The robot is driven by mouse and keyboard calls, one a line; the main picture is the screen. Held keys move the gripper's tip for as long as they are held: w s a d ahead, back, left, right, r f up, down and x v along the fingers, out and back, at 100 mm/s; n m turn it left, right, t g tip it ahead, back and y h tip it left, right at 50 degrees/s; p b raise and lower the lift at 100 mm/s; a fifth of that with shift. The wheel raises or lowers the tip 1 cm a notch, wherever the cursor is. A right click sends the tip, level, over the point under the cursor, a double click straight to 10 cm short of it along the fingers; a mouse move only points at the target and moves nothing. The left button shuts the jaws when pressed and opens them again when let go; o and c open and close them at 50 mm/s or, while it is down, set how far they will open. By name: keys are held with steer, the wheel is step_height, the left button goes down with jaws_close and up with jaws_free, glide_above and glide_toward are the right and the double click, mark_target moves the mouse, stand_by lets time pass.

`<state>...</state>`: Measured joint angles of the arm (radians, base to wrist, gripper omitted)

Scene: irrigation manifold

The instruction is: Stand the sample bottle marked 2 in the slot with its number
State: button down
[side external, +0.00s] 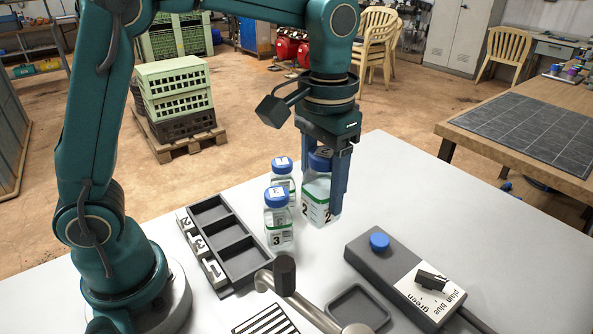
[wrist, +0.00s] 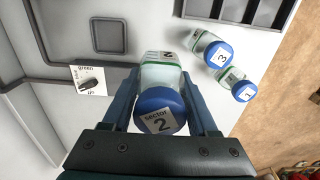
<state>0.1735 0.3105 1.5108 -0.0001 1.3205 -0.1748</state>
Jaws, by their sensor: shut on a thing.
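The sample bottle marked 2 (side external: 316,202) is a clear bottle with a blue cap and a green-edged label. My gripper (side external: 325,190) is shut on it, fingers on either side, and it looks upright. In the wrist view its cap (wrist: 160,110) reads "sector 2" between my fingers (wrist: 161,80). I cannot tell whether its base touches the table.
Bottle 3 (side external: 278,225) and another blue-capped bottle (side external: 284,178) stand between the rack and my gripper. A control box (side external: 365,250) with a blue button, a small square tray (side external: 358,306) and a metal pipe (side external: 312,312) are at the front. The table's back right is clear.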

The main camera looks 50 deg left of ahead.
mark_target(323, 151)
steer(key=r, duration=0.5)
steer(key=shift+a+r, duration=0.15)
steer(key=shift+a, duration=0.05)
steer(key=s+a+n, duration=0.5)
steer(key=a+n, duration=0.4)
steer(key=a, duration=0.2)
steer(key=s+a+n, duration=0.6)
steer(key=a+n, duration=0.3)
steer(key=a, duration=0.1)
steer(key=shift+w+f, duration=0.2)
steer(key=shift+f, duration=3.8)
steer(key=shift+w+f, duration=0.15)
steer(key=shift+f, duration=3.85)
steer(key=shift+f, duration=0.1)
steer(key=shift+c, duration=0.9)
jaws_free()
